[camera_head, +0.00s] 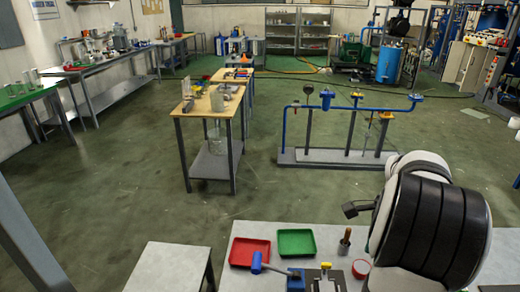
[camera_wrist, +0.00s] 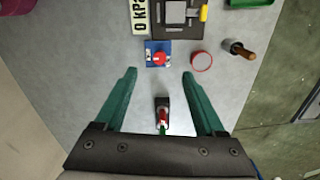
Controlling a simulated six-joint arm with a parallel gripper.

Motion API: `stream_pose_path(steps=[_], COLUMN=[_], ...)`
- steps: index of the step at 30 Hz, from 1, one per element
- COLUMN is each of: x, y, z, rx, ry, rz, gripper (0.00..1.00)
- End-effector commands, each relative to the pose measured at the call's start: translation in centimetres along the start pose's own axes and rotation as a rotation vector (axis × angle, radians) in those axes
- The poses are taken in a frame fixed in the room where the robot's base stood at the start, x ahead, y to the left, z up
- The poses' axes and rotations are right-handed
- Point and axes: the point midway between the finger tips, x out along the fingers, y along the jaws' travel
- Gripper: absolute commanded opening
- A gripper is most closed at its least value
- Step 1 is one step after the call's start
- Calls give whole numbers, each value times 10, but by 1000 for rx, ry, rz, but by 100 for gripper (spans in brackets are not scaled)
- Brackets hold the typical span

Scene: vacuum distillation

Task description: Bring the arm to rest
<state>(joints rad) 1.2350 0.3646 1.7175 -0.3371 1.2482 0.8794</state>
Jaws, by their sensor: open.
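In the wrist view my gripper (camera_wrist: 159,74) points down over the grey tabletop (camera_wrist: 85,65). Its two green fingers are spread apart, with nothing held between them. A small dark block with red and green parts (camera_wrist: 162,117) shows in the gap between the fingers, near the gripper base. A blue piece with a red knob (camera_wrist: 158,59) shows just past the fingertips. In the head view my arm fills the lower right, over the near table. The green fingers cannot be made out there.
The near table (camera_head: 245,232) holds a red tray (camera_head: 249,253), a green tray (camera_head: 297,243), a brown-handled tool (camera_head: 344,240), a red round piece (camera_head: 361,269) and a blue-handled item (camera_head: 258,265). A pipe rig (camera_head: 345,157) stands beyond. Floor is open to the left.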

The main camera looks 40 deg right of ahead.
Motion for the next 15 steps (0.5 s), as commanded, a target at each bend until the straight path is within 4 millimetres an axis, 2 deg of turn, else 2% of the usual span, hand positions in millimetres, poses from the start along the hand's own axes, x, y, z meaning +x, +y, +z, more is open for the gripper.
stream_pose_path(steps=[2,3,5,6,8,9,12,15], x=[-16,-24,-34,-39,-44,-44,-38,-29], y=[11,25,58,86,135,169,246,295], z=[60,99,154,187,225,243,261,258], rx=[-206,-353,-600,-770,-1032,-1200,-1582,-1845], ry=[-14,-24,-43,-58,-80,-97,-136,-168], rz=[-6,-7,-7,-7,-5,-3,2,9], gripper=[72,72,72,72,72,72,72,72])
